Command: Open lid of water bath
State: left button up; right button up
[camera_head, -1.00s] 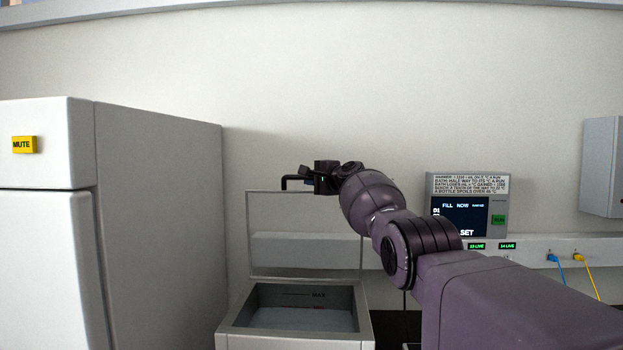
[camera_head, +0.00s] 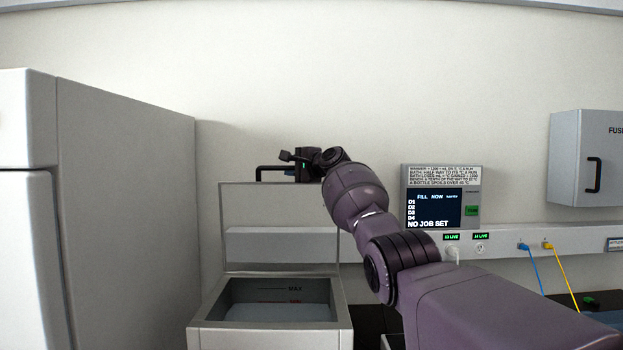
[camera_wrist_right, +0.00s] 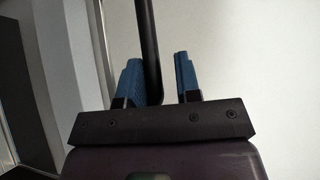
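The water bath (camera_head: 270,340) is an open grey box low in the head view, with a MAX mark inside its basin. Its lid (camera_head: 280,205) stands upright at the back, a thin framed panel. A black bracket handle (camera_head: 262,170) sits on the lid's top edge. My right gripper (camera_head: 288,158) is at the handle's right part. In the right wrist view the two blue fingers of my right gripper (camera_wrist_right: 158,78) are apart. The dark handle bar (camera_wrist_right: 147,40) runs down between them, close to the left finger with a gap to the right one. My left gripper is not in view.
A tall grey cabinet (camera_head: 130,220) stands left of the bath. A display panel (camera_head: 433,208) reading NO JOB SET is on the wall at right, above a socket rail (camera_head: 505,243) with blue and yellow cables. A grey wall box (camera_head: 585,160) hangs far right.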

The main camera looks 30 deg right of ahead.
jog(key=shift+s+d+f+b, duration=0.1)
jog(key=shift+s+f+b, duration=0.1)
jog(key=shift+s+b, duration=0.5)
jog(key=shift+s+d+r, duration=0.1)
jog(key=shift+s+d, duration=0.05)
jog(key=shift+s, duration=0.55)
jog(key=shift+v, duration=0.9)
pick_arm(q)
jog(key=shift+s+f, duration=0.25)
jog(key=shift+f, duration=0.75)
pick_arm(e)
jog(key=shift+v, duration=2.2)
